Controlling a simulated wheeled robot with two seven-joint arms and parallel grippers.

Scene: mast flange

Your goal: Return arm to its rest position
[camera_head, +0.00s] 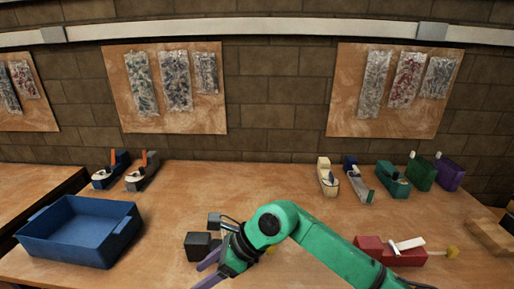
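My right arm (330,250), green with dark joints, comes in from the lower right and bends over the front middle of the table. Its gripper (197,277) points to the lower left, low in the picture. Its two purple fingers are spread apart with nothing visible between them. A dark grey block (197,246) shows just behind the fingers; I cannot tell whether they touch. My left arm and gripper are not in view.
The wooden table (270,185) is bare in its middle. A blue tray (125,232) stands at the left. Tool-like items, including a blue one (110,170) and a purple one (450,173), stand along the back. A red block (388,251) lies right of my forearm.

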